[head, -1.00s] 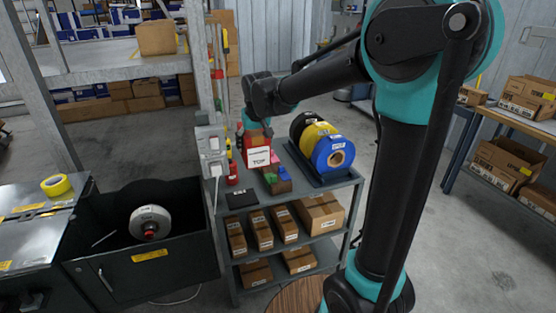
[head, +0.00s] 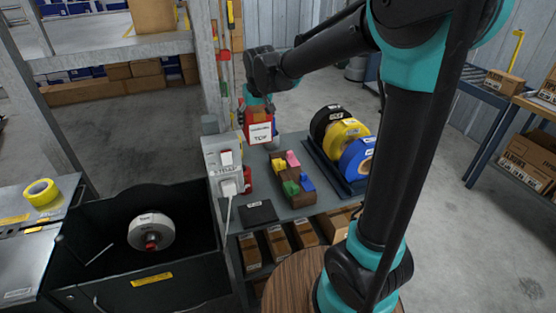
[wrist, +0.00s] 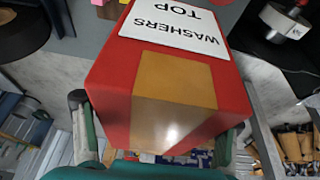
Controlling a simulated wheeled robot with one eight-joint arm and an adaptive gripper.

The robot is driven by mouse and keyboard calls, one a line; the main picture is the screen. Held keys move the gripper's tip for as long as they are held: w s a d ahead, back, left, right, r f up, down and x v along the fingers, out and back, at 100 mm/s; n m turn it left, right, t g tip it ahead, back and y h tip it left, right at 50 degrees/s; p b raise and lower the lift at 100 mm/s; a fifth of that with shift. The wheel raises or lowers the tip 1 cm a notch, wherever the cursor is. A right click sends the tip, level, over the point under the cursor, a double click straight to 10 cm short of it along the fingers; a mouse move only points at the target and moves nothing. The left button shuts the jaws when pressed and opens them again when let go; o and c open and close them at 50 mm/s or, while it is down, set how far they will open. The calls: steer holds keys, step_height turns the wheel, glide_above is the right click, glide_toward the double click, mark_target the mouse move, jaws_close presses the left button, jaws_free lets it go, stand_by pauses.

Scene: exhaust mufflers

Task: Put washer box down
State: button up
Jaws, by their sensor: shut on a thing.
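The washer box (head: 257,126) is red with a tan strip and a white label reading "WASHERS TOP". My gripper (head: 258,104) is shut on it and holds it at the back left of the grey cart's top shelf (head: 296,208). In the wrist view the box (wrist: 240,88) fills the middle, with the fingers of my gripper (wrist: 155,135) on either side of it. The head view does not show clearly whether the box touches the shelf.
A brown block with coloured pieces (head: 292,184) and black, yellow and blue spools (head: 345,135) occupy the shelf. A dark flat pad (head: 258,214) lies at its front left. A grey switch box (head: 224,160) stands at the left edge. Some shelf surface near the block is bare.

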step_height(320, 180, down, 18)
steer(key=shift+f, duration=0.25)
stand_by(0.3)
steer(key=o, duration=1.8)
steer(key=shift+f, duration=0.1)
